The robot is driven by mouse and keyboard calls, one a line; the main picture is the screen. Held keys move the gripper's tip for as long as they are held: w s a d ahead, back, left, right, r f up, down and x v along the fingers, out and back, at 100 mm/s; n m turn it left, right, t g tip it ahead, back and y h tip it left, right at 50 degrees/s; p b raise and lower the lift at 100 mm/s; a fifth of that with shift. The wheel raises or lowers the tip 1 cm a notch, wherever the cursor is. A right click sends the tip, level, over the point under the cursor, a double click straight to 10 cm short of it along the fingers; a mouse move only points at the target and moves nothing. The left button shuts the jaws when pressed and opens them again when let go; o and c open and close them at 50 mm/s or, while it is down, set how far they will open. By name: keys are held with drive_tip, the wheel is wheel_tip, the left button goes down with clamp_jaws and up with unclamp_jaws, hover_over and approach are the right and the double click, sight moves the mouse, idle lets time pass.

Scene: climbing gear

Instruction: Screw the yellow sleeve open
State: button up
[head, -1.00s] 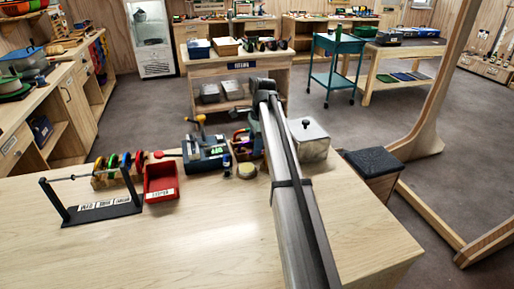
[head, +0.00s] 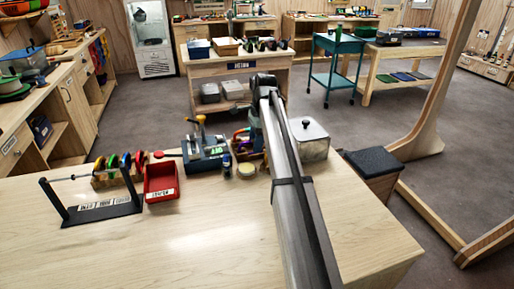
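A small yellow-orange upright piece (head: 201,119) stands at the blue-grey vise-like fixture (head: 205,155) near the back of the bench. It is too small to tell whether it is the yellow sleeve, or whether any sleeve is open or closed. My arm reaches from the front edge over the bench, and its far end bends down just right of the fixture. My gripper is mostly hidden behind the arm there, and its fingers cannot be made out. I see no contact between it and the fixture.
A red bin (head: 160,182), a black rack (head: 100,208) and a row of coloured discs (head: 118,168) are at the left. A small blue bottle (head: 227,164) and a round yellowish tin (head: 246,170) stand by the fixture. A metal box (head: 313,141) is right of my arm. The front bench is clear.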

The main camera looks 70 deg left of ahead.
drive_tip(key=shift+r, duration=0.65)
drive_tip(key=shift+a, duration=0.2)
drive_tip(key=shift+a, duration=0.5)
drive_tip(key=shift+f, duration=0.15)
drive_tip(key=shift+f, duration=1.25)
drive_tip(key=shift+d, duration=0.7)
